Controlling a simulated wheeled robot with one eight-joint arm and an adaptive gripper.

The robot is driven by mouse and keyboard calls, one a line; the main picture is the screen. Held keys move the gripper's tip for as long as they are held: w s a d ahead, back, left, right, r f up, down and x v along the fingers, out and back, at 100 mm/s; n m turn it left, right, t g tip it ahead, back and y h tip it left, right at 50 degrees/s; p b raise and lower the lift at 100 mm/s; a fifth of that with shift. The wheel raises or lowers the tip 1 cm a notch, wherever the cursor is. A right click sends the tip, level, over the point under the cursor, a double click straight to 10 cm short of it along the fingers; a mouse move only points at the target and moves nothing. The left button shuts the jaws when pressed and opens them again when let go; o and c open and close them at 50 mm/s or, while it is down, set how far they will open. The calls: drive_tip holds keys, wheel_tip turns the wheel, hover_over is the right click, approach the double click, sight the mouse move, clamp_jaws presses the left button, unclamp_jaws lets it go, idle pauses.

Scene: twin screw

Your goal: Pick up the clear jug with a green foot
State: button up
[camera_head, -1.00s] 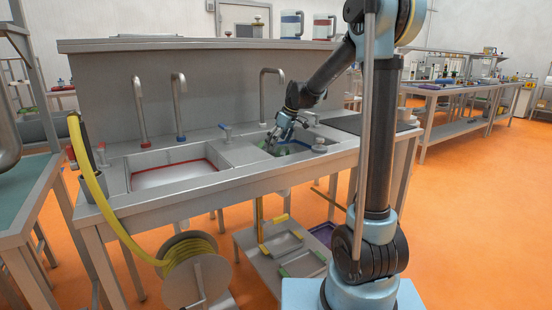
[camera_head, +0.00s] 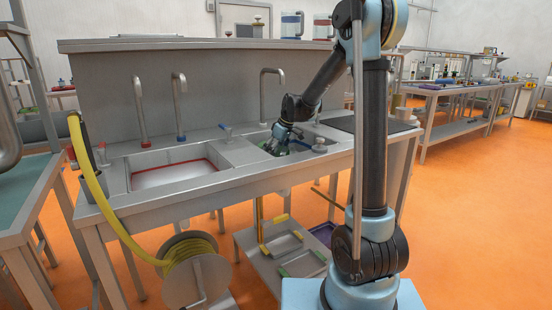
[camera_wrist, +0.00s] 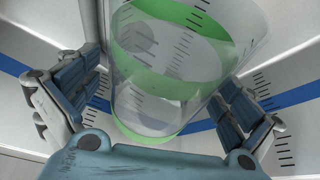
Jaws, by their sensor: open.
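The clear jug (camera_wrist: 160,100) with green bands and dark graduation marks fills the middle of the wrist view. It stands in the right-hand sink basin, whose wall carries a blue stripe (camera_wrist: 290,98). My gripper (camera_wrist: 155,105) is open, with one blue-padded finger on each side of the jug. The fingers appear apart from the jug's wall. In the head view my gripper (camera_head: 277,146) reaches down into the right basin, and the jug is mostly hidden there behind it and the basin edge.
A tall faucet (camera_head: 268,90) rises behind the right basin. The left basin (camera_head: 175,172) has a red stripe. A yellow hose (camera_head: 98,190) hangs at the left front. A low shelf with trays (camera_head: 282,246) is under the sink. Orange floor on the right is clear.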

drive_tip(key=shift+f, duration=0.25)
drive_tip(key=shift+c, duration=0.2)
drive_tip(key=c, duration=1.3)
drive_tip(key=shift+r, duration=0.1)
